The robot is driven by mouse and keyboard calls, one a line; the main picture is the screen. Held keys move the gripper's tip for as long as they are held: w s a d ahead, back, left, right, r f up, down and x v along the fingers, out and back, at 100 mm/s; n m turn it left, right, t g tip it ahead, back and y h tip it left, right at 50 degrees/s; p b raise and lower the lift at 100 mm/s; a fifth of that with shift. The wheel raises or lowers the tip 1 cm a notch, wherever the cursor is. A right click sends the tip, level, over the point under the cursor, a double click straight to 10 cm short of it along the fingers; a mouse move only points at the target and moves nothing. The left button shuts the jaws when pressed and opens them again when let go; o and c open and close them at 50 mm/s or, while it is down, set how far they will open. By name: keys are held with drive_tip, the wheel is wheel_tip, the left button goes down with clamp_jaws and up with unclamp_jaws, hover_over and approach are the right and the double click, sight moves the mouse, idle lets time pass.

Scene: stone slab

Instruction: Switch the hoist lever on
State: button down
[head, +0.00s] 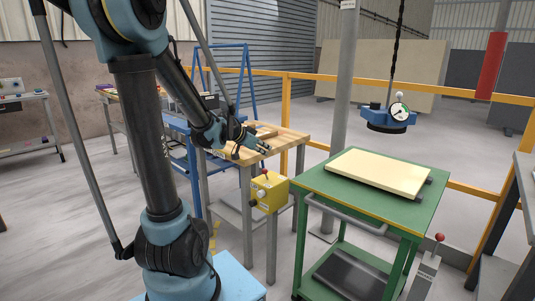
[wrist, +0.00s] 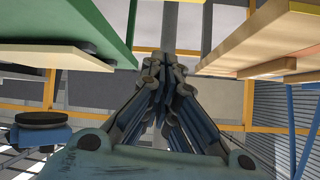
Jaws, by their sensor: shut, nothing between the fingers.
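A second red-ball lever (head: 439,238) rises from a grey post (head: 424,273) at the lower right. I cannot tell from the pictures which lever works the hoist. My gripper (head: 266,150) is just above the yellow box, apart from both levers. In the wrist view my gripper (wrist: 168,62) has its fingers together with nothing between them; neither lever is clear there.
A blue lifter (head: 388,125) with a gauge hangs on a chain. A green cart (head: 315,188) carrying a cream slab (head: 377,173) stands right of the box. The wooden bench (head: 287,142) is behind my gripper. A yellow railing (head: 320,78) crosses behind.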

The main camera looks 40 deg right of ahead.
drive_tip(key=shift+v, duration=2.35)
drive_tip(key=shift+a+f, duration=0.15)
drive_tip(key=shift+f, duration=0.05)
drive_tip(key=w+a+f+n+t+y, duration=0.1)
drive_tip(key=a+f+n+y, duration=0.3)
drive_tip(key=a, duration=0.9)
drive_tip(key=w+a+f+n+t+y, duration=0.15)
drive_tip(key=a+n, duration=0.35)
drive_tip(key=a, duration=0.7)
drive_tip(key=s+a+f+n+y, duration=0.2)
drive_tip(key=s+a+f+n, duration=0.1)
drive_tip(key=a, duration=0.7)
drive_tip(key=s+a+f+n+y, duration=0.3)
drive_tip(key=s+a+n, duration=0.3)
drive_tip(key=a, duration=0.4)
drive_tip(key=shift+s+a+f+n, duration=0.25)
drive_tip(key=shift+f+n, duration=0.1)
drive_tip(key=shift+n, duration=0.45)
drive_tip(key=shift+w+g+y, duration=0.1)
drive_tip(key=shift+g+y, duration=0.15)
